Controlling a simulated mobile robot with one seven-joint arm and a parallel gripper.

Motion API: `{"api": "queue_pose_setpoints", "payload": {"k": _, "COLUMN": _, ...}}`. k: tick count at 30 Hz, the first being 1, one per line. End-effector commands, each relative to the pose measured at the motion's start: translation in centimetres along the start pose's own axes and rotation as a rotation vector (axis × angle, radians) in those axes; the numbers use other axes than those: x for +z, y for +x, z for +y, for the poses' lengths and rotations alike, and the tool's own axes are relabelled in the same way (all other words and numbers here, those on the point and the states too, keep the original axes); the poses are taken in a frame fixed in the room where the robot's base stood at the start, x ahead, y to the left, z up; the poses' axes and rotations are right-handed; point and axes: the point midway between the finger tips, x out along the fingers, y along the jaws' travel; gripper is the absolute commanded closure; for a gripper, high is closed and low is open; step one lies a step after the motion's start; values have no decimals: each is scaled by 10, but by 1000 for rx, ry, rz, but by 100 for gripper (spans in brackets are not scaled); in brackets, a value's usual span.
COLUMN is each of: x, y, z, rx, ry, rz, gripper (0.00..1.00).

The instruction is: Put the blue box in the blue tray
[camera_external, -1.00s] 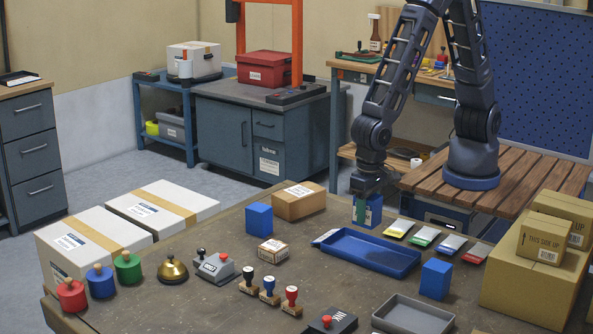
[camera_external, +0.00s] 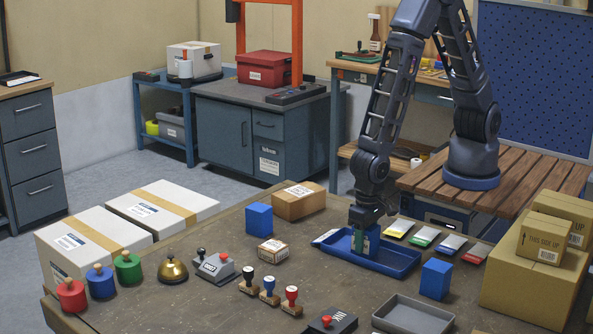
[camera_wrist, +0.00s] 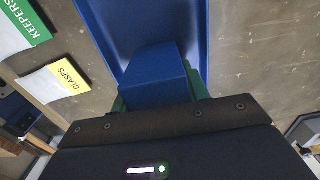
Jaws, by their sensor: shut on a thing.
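The blue tray (camera_external: 398,262) lies on the brown workbench, and its blue floor and walls also show in the wrist view (camera_wrist: 100,22). My gripper (camera_external: 365,240) is shut on a blue box (camera_wrist: 157,76), with green fingers on its sides. In the external view the held box (camera_external: 372,242) is low over or inside the left part of the tray; I cannot tell if it touches the floor. Two other blue boxes stand on the bench: one behind the small carton (camera_external: 259,219) and one in front of the tray (camera_external: 435,279).
A grey tray (camera_external: 413,316) lies at the front. Colored card packets (camera_external: 424,236) lie right of the blue tray. Cartons (camera_external: 535,270) are stacked at right. Stamps (camera_external: 270,290) stand left, and a small carton (camera_external: 272,251) sits behind them.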

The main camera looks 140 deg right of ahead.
Motion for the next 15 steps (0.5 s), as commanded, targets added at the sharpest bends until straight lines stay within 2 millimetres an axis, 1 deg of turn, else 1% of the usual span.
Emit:
{"api": "queue_pose_setpoints", "payload": {"k": 5, "x": 0, "y": 3, "z": 0, "rx": 0, "ry": 0, "rz": 0, "gripper": 85}}
{"api": "queue_pose_setpoints", "payload": {"k": 6, "x": 0, "y": 3, "z": 0, "rx": 0, "ry": 0, "rz": 0, "gripper": 51}}
{"api": "queue_pose_setpoints", "payload": {"k": 9, "x": 0, "y": 3, "z": 0, "rx": 0, "ry": 0, "rz": 0, "gripper": 33}}
{"api": "queue_pose_setpoints", "payload": {"k": 15, "x": 0, "y": 3, "z": 0, "rx": 0, "ry": 0, "rz": 0, "gripper": 33}}
